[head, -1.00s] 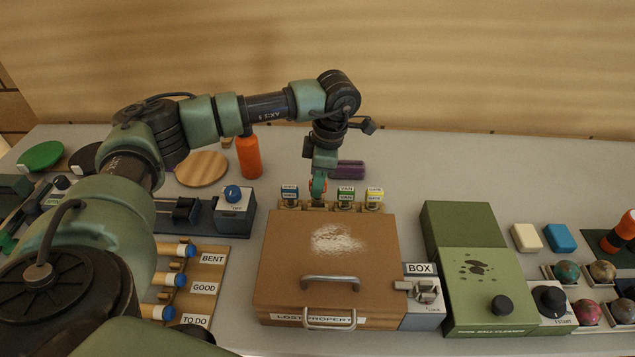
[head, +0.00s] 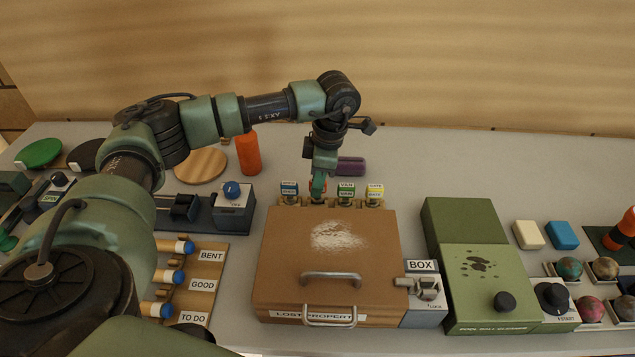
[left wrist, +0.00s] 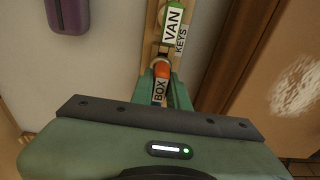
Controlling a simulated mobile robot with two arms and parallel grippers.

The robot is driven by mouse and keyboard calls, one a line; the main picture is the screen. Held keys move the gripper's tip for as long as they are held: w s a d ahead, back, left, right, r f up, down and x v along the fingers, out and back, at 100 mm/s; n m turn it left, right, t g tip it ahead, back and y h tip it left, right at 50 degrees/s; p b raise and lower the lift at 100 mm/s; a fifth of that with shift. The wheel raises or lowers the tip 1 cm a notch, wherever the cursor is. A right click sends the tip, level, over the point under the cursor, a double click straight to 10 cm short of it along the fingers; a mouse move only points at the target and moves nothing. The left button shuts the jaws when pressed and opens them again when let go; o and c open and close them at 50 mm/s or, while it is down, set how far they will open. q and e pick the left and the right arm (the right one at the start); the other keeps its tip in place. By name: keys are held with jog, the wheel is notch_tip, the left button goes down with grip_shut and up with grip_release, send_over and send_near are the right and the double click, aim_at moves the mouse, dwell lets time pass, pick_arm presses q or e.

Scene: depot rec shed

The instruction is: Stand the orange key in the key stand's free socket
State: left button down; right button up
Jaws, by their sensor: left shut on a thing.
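My left gripper (head: 318,197) points down at the key stand (head: 332,203), between the blue key (head: 289,188) and the green key (head: 346,190). A yellow key (head: 374,191) stands at the stand's right end. In the left wrist view the gripper (left wrist: 161,85) is shut on the orange key (left wrist: 161,70), which bears a BOX label. The key is over the stand's wooden strip, beside the green VAN key (left wrist: 172,25). The key's lower end is hidden, so I cannot tell whether it is in the socket. My right gripper is not in view.
A brown lost-property case (head: 330,255) stands directly in front of the stand. A purple object (head: 351,166) lies behind it, and an orange cylinder (head: 248,154) stands back left. A green ball cleaner (head: 480,285) is to the right. The table behind right is clear.

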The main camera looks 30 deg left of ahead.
pick_arm(q)
jog(key=shift+f+b, duration=0.4)
jog(key=shift+f, duration=0.1)
dwell(0.4)
jog(key=c, duration=1.3)
grip_release()
jog(key=shift+r, duration=0.1)
jog(key=shift+r+p, duration=2.7)
jog(key=shift+r, duration=1.75)
